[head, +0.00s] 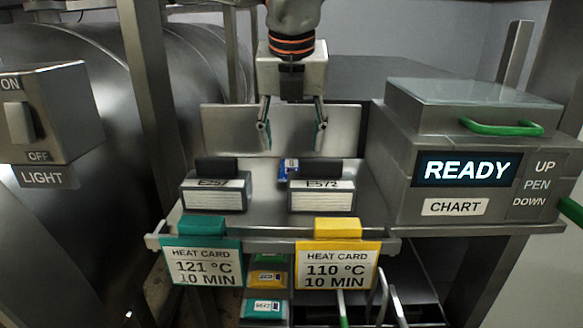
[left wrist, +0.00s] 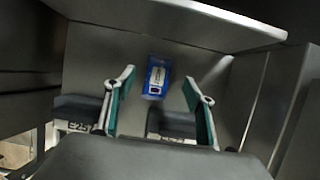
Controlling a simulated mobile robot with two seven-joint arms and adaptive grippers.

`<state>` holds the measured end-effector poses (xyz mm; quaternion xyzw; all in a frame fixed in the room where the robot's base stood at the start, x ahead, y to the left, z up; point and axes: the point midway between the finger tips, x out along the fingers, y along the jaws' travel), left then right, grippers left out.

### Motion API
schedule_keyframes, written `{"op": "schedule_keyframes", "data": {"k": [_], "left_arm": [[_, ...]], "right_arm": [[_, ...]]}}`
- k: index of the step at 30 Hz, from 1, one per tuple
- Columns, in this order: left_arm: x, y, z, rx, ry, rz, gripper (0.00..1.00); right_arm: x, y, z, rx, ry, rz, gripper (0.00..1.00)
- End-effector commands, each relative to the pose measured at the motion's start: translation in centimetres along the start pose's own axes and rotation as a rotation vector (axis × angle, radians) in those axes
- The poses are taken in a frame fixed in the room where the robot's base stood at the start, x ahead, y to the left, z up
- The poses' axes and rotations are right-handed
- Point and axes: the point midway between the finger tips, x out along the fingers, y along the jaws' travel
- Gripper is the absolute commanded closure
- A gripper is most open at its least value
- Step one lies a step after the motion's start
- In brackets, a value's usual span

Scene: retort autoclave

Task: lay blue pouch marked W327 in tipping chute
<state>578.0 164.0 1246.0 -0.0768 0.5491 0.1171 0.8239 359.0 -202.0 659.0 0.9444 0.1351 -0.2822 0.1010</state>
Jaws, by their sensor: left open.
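A small blue pouch (head: 291,167) with a white label lies on a grey metal shelf (head: 262,183), partly hidden behind the block marked E572 in the head view. It shows whole in the left wrist view (left wrist: 157,78); its label is too small to read. My left gripper (head: 292,138) points down above the shelf, open and empty. In the left wrist view its fingers (left wrist: 159,80) stand either side of the pouch, apart from it. An upright metal plate (head: 225,125) stands behind the shelf. I cannot tell which part is the tipping chute. My right gripper is not in view.
Blocks marked E257 (head: 213,196) and E572 (head: 321,197) stand on the shelf. Heat cards, teal (head: 201,262) and yellow (head: 337,264), hang at its front. Several pouches (head: 265,280) sit below. A chart box reading READY (head: 462,170) stands right, a light switch box (head: 45,115) left.

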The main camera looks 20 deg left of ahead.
Motion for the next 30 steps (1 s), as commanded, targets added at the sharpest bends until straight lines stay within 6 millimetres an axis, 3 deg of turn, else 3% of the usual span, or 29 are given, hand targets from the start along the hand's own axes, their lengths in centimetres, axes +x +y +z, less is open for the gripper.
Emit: {"op": "schedule_keyframes", "data": {"k": [12,20,25,30], "left_arm": [[4.9,0.2,-0.9,0.0,0.002,-0.002,0.46],[5.2,0.2,-0.9,0.0,0.001,-0.002,0.46],[5.2,0.2,-0.9,0.0,0.001,-0.002,0.87],[5.2,0.2,-0.9,0.0,0.001,-0.002,0.91]], "right_arm": [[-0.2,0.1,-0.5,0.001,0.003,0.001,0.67],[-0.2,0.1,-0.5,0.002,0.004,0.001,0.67],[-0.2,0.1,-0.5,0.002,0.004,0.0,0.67],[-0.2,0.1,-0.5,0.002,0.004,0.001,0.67]]}}
